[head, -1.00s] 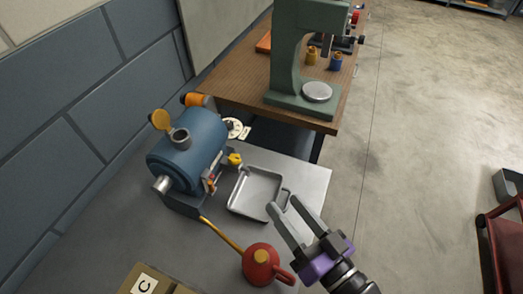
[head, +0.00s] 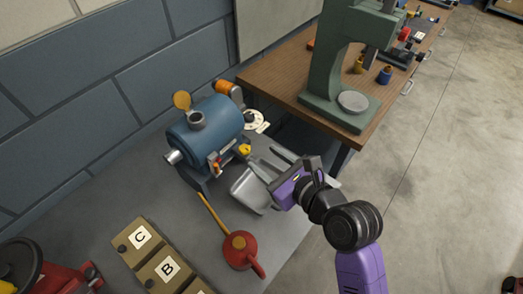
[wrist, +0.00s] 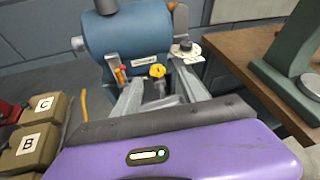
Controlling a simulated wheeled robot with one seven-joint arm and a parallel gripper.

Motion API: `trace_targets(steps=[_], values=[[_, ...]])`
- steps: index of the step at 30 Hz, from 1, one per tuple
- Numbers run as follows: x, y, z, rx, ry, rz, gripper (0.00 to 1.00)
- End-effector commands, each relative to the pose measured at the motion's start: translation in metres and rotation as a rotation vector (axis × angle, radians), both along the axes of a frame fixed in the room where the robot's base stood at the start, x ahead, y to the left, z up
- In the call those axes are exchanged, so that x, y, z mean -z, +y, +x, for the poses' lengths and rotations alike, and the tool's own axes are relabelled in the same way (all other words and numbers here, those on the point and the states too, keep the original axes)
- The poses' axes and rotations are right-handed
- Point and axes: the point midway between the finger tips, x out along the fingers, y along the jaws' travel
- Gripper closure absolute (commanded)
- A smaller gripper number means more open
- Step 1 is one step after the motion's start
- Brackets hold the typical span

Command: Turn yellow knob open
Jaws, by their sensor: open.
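The yellow knob (head: 245,149) sits low on the front of the blue cylindrical casing (head: 205,133). It also shows in the wrist view (wrist: 157,71), seen between my two fingers and beyond their tips. My gripper (head: 264,161) is open and empty, over the grey metal tray (head: 245,188), with its fingers pointing toward the casing. The fingertips look close to the knob but apart from it. In the wrist view the gripper's fingers (wrist: 160,88) spread on either side of the knob. Part of the tray is hidden behind the gripper.
A red oil can (head: 239,250) with a long spout stands in front of the casing. Boxes lettered C (head: 141,238) and B (head: 168,268) lie at the lower left. A wooden bench (head: 290,95) with a green press (head: 345,60) stands behind. Open floor lies to the right.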

Motion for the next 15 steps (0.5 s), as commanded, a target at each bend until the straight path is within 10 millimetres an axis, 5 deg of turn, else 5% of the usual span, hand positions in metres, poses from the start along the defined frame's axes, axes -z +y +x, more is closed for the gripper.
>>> trace_targets(steps=[7,15], values=[[0.007,0.004,-0.003,0.043,0.121,0.109,0.5],[0.018,0.025,0.023,0.044,0.121,0.111,0.5]])
